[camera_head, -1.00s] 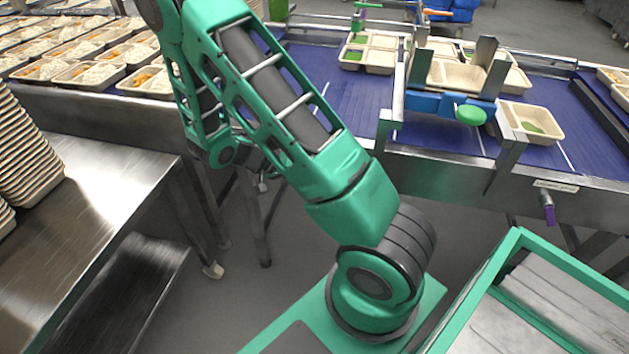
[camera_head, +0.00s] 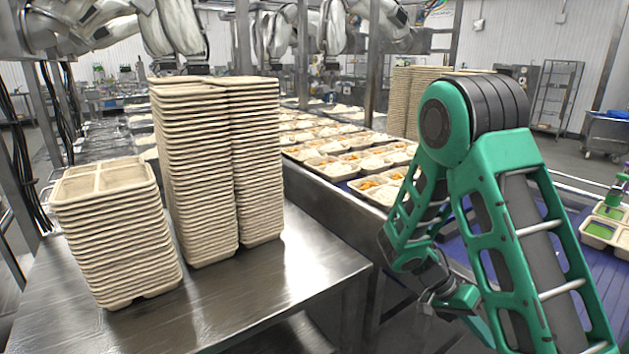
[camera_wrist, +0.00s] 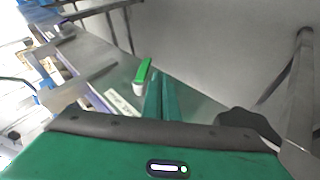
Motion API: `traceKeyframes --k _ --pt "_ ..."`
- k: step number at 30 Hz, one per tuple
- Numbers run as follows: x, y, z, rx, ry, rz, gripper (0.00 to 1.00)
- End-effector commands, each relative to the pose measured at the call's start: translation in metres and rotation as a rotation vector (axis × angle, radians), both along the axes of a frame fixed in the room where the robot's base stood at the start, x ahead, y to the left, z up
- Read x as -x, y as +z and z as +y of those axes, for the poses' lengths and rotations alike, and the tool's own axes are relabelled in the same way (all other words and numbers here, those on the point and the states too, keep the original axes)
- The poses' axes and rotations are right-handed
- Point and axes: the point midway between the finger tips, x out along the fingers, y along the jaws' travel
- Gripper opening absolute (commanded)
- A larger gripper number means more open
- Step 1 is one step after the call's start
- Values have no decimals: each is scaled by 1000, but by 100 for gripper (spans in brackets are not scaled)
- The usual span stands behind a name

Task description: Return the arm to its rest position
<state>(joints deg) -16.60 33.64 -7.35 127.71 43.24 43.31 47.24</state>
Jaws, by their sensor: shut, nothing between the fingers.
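My green arm is folded on the right of the head view, its elbow high and its forearm hanging down beside the conveyor. My wrist (camera_head: 430,278) is at the lower end of the forearm; the fingertips cannot be clearly made out there. In the wrist view my gripper (camera_wrist: 162,92) shows two green fingers close together, shut and empty. It points down past the edge of a metal structure, with grey floor beyond. No object is held.
Tall stacks of empty beige trays (camera_head: 205,170) and a shorter stack (camera_head: 115,235) stand on a steel table (camera_head: 290,275) at left. Filled trays (camera_head: 360,165) line a conveyor behind my arm. A blue belt (camera_head: 605,275) with a green-portioned tray (camera_head: 600,232) lies at right.

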Motion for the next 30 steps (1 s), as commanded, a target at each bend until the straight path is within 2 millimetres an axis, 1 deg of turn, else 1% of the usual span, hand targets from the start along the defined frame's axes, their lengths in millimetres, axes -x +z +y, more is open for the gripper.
traceKeyframes --k 1,3,8,15,22,30 --pt "5 11 -4 -38 -8 -5 0" --pt "14 25 -8 -98 -8 -3 0" --pt "37 55 -14 -236 8 -7 0" --pt "75 95 -18 -427 68 -38 0" --pt "115 126 -14 -587 163 -90 0" --pt "162 155 0 -730 321 -172 0"
